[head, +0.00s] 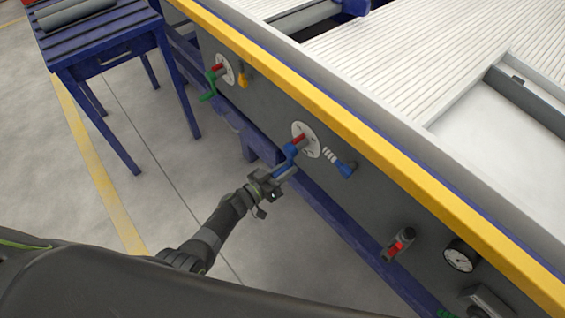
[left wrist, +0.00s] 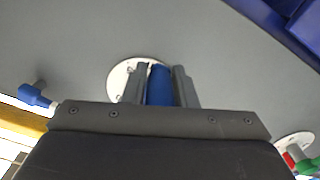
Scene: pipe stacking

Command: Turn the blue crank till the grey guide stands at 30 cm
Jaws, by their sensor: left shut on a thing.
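The blue crank (head: 289,156) sits on a white round dial plate (head: 311,147) on the machine's grey side panel, with a red part at its hub. My left gripper (head: 277,176) is shut on the crank's blue handle, below and left of the hub. In the left wrist view the blue handle (left wrist: 159,86) stands between the two fingers, with the white dial plate (left wrist: 119,76) behind it. A grey bar (head: 515,84) lies across the machine's top at the right; I cannot tell whether it is the grey guide. No readable scale shows. My right gripper is not in view.
A green crank (head: 209,88) and a yellow knob (head: 243,80) are up-left on the panel. A blue-ended lever (head: 345,169) is close right of the dial. A red-handled valve (head: 397,246) and a gauge (head: 461,256) are lower right. A blue table (head: 105,45) stands at the upper left.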

